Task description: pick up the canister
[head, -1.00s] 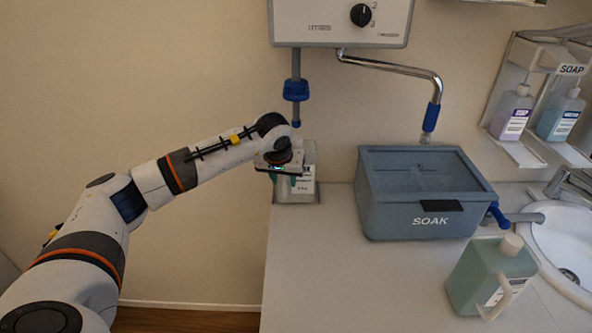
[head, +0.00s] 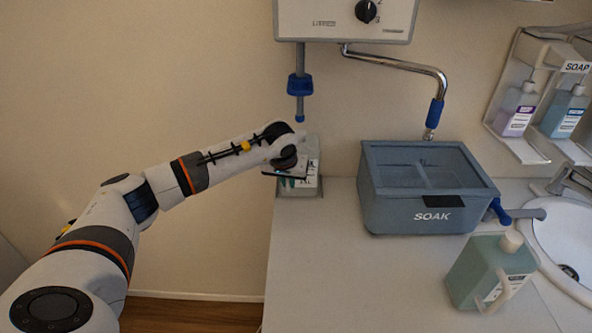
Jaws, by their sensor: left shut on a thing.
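A pale green canister (head: 312,184) with a white label stands at the back left corner of the counter, against the wall. My left gripper (head: 293,181) is at its near side, shut on it. The gripper and wrist hide much of the canister's front and left side. It looks upright; I cannot tell whether its base touches the counter. A second green canister (head: 478,268) with a white cap and handle stands at the front right, apart from the gripper. My right gripper is not in view.
A blue-grey box marked SOAK (head: 415,218) sits mid-counter (head: 350,285). A wall unit (head: 340,20) hangs above, with a blue-collared spout (head: 299,85) over the held canister and a bent pipe (head: 400,67). Soap bottles (head: 516,112) and a sink (head: 570,235) are right. The front-left counter is clear.

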